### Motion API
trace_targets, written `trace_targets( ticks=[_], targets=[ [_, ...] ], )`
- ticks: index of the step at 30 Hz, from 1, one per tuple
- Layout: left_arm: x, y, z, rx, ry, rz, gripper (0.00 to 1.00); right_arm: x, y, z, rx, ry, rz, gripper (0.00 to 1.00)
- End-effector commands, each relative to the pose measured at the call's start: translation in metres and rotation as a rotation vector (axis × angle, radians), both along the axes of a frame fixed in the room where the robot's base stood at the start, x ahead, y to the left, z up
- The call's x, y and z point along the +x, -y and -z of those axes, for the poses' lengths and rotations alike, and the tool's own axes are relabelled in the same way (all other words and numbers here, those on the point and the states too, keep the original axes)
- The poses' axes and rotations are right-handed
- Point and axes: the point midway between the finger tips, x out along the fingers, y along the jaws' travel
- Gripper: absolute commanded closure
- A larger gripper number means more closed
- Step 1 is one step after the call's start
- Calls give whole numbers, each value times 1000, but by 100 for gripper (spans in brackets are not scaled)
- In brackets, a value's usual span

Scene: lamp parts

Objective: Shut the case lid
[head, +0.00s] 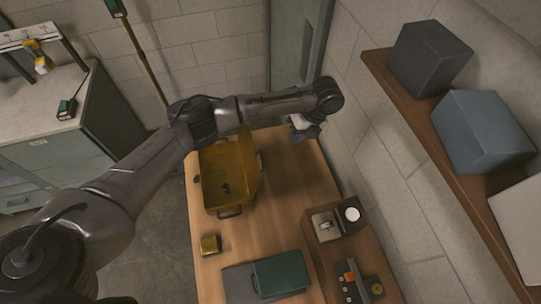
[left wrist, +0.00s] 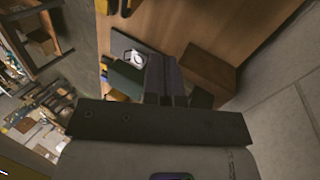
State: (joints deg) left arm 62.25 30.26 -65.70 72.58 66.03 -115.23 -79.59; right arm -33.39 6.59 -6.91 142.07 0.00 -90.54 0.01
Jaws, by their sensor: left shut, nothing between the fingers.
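The yellow case (head: 222,187) stands on the wooden table, open at the top, with a small dark item inside. Its lid (head: 246,158) appears to be the raised yellow panel on the right side, standing up steeply. My left arm passes over the far end of the case and hides part of it. My left gripper (head: 308,131) is beyond the lid to the right, apart from it, near the wall. In the left wrist view its fingers (left wrist: 165,70) are together and hold nothing. My right gripper is in neither view.
A small yellow box (head: 210,244) and a dark green box (head: 281,273) are on the table (head: 292,190) nearer me. A brown stand (head: 341,246) with small parts is at the right. A wall shelf (head: 420,115) with boxes juts out at right.

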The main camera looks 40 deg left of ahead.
Motion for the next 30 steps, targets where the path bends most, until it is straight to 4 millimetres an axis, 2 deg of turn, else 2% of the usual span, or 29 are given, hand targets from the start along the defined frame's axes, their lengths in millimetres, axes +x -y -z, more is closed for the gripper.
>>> trace_targets(
  ticks=[8,12,14,24,30],
  targets=[
    [-3,-2,8,-42,-28,112,100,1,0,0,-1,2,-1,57],
    [-10,-6,27,-43,-29,112,100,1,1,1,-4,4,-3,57],
    [-14,-9,33,-41,-30,111,100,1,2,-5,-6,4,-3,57],
    [-34,-23,90,-41,-29,110,100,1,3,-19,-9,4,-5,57],
    [-55,-37,87,-40,-27,110,100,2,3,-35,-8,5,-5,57]
  ],
)
